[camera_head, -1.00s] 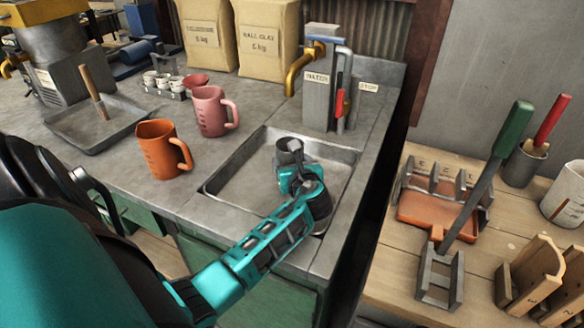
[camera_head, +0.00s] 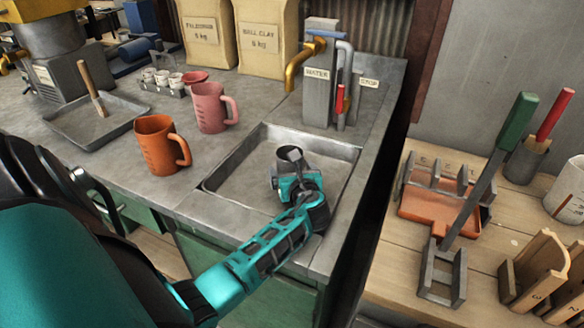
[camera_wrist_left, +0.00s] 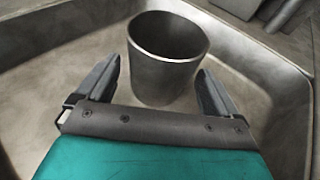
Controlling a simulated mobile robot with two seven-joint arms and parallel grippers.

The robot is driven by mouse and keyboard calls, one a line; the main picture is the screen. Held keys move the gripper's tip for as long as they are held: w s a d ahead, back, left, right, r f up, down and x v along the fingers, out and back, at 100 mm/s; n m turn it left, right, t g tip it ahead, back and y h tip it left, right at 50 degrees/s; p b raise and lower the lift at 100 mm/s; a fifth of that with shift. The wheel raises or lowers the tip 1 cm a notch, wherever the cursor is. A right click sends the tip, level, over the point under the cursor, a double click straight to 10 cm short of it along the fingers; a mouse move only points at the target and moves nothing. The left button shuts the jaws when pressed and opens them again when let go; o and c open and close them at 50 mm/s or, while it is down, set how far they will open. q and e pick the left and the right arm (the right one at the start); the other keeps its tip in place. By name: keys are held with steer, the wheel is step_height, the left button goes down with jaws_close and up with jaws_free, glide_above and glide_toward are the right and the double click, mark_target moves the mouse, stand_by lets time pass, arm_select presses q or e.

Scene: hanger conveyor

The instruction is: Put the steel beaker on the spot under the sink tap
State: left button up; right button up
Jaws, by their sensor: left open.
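The steel beaker (camera_head: 289,154) is upright in the sink basin (camera_head: 228,158), in front of the tap. In the left wrist view the beaker (camera_wrist_left: 165,75) is a plain grey cup, open at the top, and appears to stand on the basin floor. My left gripper (camera_head: 285,172) reaches low into the basin. Its fingers (camera_wrist_left: 158,85) are open, one on each side of the beaker, with a visible gap at both sides. The brass sink tap (camera_head: 298,65) curves out from the grey water post behind the basin. The marked spot cannot be made out.
An orange mug (camera_head: 158,146) and a pink mug (camera_head: 209,108) stand on the counter left of the basin. A grey tray (camera_head: 95,122) lies farther left. A wooden table (camera_head: 395,265) with tools stands at the right, across a dark gap.

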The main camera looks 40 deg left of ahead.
arm_select(q)
steer(key=shift+s+d+r, duration=0.1)
steer(key=shift+d+r, duration=0.05)
steer(key=shift+r, duration=0.05)
steer(key=p+v, duration=0.1)
steer(key=v, duration=0.6)
steer(key=shift+s, duration=0.1)
stand_by(0.3)
